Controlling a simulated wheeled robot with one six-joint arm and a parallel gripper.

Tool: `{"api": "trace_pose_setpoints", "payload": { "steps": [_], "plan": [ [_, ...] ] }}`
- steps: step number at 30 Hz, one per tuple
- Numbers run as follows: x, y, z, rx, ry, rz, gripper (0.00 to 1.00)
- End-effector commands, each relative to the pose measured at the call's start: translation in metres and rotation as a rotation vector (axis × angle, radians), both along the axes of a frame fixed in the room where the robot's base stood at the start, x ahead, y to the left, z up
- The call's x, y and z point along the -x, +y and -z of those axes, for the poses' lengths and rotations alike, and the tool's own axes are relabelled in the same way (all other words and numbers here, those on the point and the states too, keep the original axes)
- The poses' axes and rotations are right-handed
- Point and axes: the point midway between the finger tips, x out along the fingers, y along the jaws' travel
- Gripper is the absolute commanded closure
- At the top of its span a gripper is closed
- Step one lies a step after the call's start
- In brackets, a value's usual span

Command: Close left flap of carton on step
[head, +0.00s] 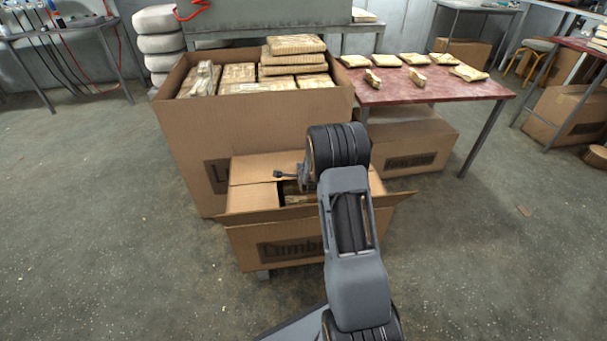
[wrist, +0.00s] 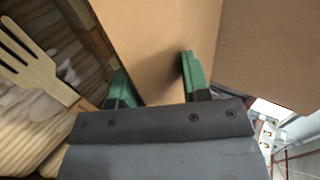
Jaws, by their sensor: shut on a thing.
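The small open carton (head: 285,242) stands low in front of the large carton, its front flap sticking out. A cardboard panel (head: 253,197) lies across the left part of its opening, and another stands up behind it (head: 252,168). My gripper (head: 284,175) is over the opening, largely hidden by my arm. In the wrist view my gripper's green fingers (wrist: 155,75) are shut on a carton flap (wrist: 155,35); I cannot tell surely which flap. Wooden utensils (wrist: 30,65) show inside the carton to the left. The right side of the carton is partly hidden by my arm.
A large carton (head: 185,135) full of wrapped packs stands right behind. A red-topped table (head: 440,92) with several packs is at the back right, with another closed carton (head: 415,150) below. The floor to the left and right front is clear.

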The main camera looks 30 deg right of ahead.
Motion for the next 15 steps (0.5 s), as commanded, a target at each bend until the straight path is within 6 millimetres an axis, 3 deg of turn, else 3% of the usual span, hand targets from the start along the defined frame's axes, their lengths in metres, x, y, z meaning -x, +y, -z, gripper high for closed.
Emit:
{"api": "trace_pose_setpoints", "payload": {
  "steps": [9, 15],
  "plan": [
    [0.004, 0.002, 0.006, -0.005, 0.017, -0.003, 0.64],
    [0.014, 0.005, -0.004, -0.005, 0.018, -0.002, 0.64]
  ]
}}
